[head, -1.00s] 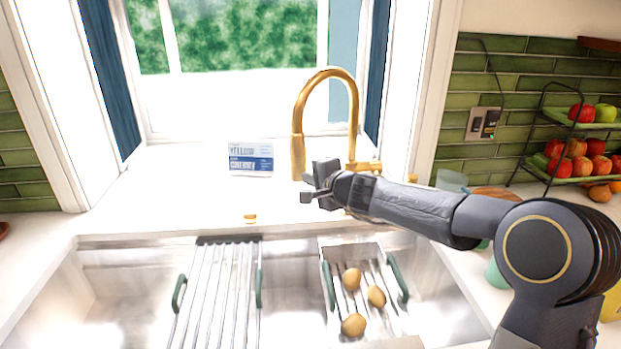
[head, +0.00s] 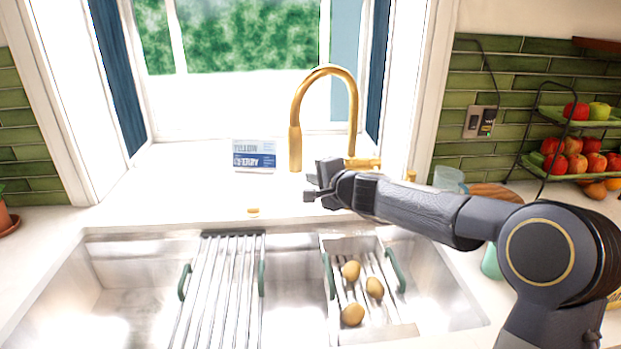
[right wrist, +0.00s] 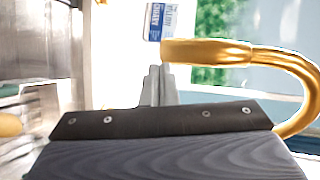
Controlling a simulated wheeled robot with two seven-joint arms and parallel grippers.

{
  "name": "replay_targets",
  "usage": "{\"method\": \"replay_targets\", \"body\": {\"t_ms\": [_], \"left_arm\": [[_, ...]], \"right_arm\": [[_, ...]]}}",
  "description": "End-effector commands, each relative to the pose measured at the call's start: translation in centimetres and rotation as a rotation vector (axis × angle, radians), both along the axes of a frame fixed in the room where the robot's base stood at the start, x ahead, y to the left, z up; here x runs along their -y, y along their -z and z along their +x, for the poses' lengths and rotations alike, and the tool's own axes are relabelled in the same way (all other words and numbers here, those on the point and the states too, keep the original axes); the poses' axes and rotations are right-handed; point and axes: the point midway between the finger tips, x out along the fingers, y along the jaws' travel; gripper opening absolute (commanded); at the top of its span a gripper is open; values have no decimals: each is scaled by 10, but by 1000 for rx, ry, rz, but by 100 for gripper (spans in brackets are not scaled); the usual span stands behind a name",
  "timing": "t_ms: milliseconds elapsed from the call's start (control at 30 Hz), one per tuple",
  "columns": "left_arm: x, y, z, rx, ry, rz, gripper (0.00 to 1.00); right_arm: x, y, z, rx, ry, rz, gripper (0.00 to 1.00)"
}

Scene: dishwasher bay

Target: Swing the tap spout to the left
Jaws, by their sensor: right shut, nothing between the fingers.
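The gold tap (head: 354,105) stands behind the sink, with its curved spout (head: 295,148) arching to the left and its end hanging down. My right gripper (head: 312,187) is shut and empty, in front of the tap and just below and right of the spout's end in the head view. In the right wrist view the shut fingers (right wrist: 157,80) are close beside the spout's end (right wrist: 205,52); I cannot tell whether they touch it. The tap's base is partly hidden behind my right arm. My left gripper is not in view.
The sink below holds a drying rack (head: 222,290) and a smaller rack (head: 389,325) with potatoes (head: 352,314). A blue and white box (head: 254,156) stands left of the spout. A fruit stand (head: 536,170) is at the right.

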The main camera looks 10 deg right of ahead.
Motion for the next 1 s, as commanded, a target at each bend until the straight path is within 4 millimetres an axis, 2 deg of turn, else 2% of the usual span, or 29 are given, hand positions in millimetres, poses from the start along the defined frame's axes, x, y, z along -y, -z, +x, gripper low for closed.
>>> {"method": "replay_targets", "body": {"t_ms": [400,667,733,767,867,933,1000], "left_arm": [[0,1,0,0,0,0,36],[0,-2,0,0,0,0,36],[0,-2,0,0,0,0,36],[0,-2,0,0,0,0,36],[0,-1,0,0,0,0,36],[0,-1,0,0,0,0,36],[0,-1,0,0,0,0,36]], "right_arm": [[18,-25,-69,4,3,0,0],[23,-32,-95,10,-16,-14,0],[22,-36,-113,27,-60,-54,0],[21,-38,-125,36,-88,-81,0],[17,-35,-180,60,-224,-216,0],[13,-21,-230,53,-339,-338,0],[12,2,-279,22,-447,-462,0]]}}
